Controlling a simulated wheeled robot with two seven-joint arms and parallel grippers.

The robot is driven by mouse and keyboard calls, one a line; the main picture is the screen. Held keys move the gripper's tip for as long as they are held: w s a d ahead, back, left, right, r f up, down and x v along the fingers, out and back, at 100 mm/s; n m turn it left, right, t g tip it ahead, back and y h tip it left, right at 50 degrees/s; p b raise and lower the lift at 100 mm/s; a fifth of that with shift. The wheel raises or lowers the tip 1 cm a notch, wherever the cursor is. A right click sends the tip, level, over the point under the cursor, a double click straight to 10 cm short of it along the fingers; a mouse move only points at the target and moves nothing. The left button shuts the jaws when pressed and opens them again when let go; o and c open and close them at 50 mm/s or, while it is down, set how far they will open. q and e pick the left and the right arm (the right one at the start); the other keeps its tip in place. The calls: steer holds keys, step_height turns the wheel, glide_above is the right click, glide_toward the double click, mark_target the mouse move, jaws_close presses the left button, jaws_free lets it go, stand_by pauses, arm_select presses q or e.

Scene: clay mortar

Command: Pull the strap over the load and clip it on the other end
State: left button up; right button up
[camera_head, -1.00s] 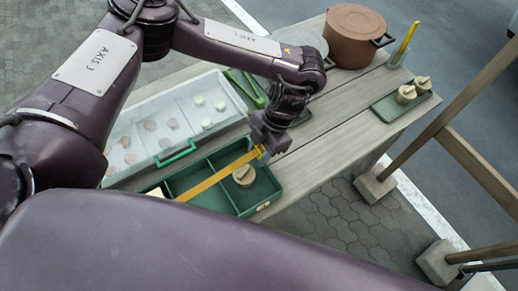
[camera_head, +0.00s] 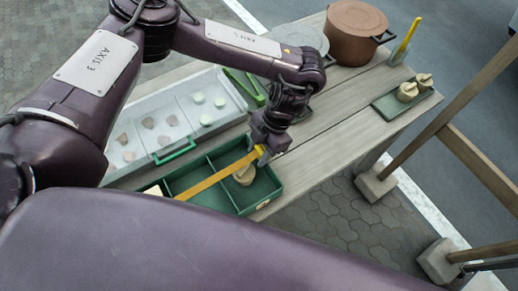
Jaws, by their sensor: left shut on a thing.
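A yellow strap (camera_head: 207,182) runs in a straight slanting line across a green compartment tray (camera_head: 264,203). My left gripper (camera_head: 261,155) is shut on the strap's upper right end, above the tray's right compartment. A pale wooden knobbed load (camera_head: 244,177) sits in that compartment, and the strap passes over part of it in this view. The strap's lower left end is hidden behind my purple arm. A pale block (camera_head: 153,191) shows at the tray's left. I cannot make out a clip. My right gripper is not in view.
A clear-lidded box (camera_head: 168,118) with several discs lies behind the tray. A brown pot (camera_head: 355,33) stands at the back. A small green tray (camera_head: 403,103) with two knobbed pieces and a yellow stick (camera_head: 408,38) are at right. Bare planks lie between.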

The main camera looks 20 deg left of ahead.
mark_target(259, 150)
arm_select(q)
steer(key=shift+f, duration=0.2)
steer(key=shift+f+b, duration=0.35)
steer(key=shift+b, duration=0.1)
stand_by(0.3)
steer(key=o, duration=1.4)
steer(key=shift+o, duration=0.2)
steer(key=shift+r+p, duration=2.8)
steer(key=shift+r, duration=0.2)
